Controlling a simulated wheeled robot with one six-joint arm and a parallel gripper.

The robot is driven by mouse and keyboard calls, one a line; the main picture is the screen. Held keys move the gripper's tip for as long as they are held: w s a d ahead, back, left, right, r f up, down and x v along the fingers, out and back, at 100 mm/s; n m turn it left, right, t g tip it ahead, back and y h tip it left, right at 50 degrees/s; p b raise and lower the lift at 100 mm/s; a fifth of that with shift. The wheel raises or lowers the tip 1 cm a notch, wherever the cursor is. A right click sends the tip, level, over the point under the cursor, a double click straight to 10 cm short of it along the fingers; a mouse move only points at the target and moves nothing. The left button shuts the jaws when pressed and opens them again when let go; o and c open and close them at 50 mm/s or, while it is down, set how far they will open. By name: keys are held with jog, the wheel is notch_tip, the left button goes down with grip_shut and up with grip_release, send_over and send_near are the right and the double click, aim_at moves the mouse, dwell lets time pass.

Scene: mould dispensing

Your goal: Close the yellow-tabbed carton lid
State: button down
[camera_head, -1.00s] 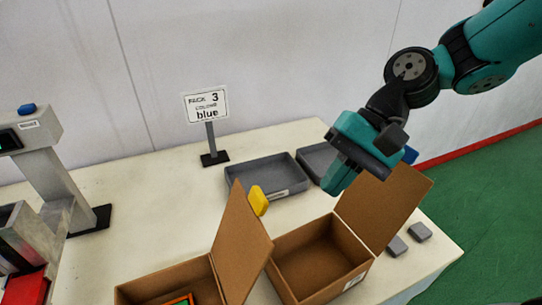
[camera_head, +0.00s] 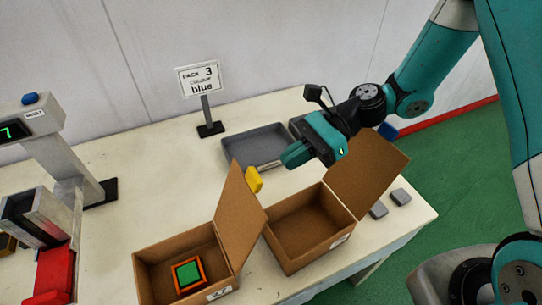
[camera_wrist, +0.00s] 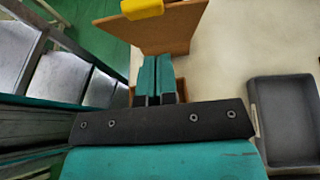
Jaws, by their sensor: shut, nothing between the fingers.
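The left carton (camera_head: 155,263) stands open on the table, its brown lid (camera_head: 240,220) raised on its right side. A yellow tab (camera_head: 254,180) sits on the lid's far edge. In the wrist view the yellow tab (camera_wrist: 142,8) and the lid (camera_wrist: 150,32) show at the top, beyond my fingers. My gripper (camera_head: 288,157) is shut and empty, above the table, to the right of the yellow tab and apart from it in the picture. Its fingers (camera_wrist: 157,72) point toward the lid. A green block in an orange frame (camera_head: 187,272) lies inside the left carton.
Grey trays (camera_head: 258,160) lie behind. A sign (camera_head: 198,78) reads pack 3, blue. A dispenser with a red part (camera_head: 52,270) stands left. Grey blocks (camera_head: 400,196) lie right.

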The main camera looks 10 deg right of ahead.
jog(key=shift+s+a+r+p, duration=0.15)
jog(key=shift+s+a+p, duration=0.15)
jog(key=shift+a, duration=0.45)
jog(key=shift+s+a+r+p, duration=0.2)
jog(key=shift+a+p, duration=0.05)
jog(key=shift+a, duration=0.5)
jog(key=shift+s+a+r+p, duration=0.15)
jog(key=shift+s+a+p, duration=0.15)
jog(key=shift+a, duration=0.45)
jog(key=shift+r, duration=0.1)
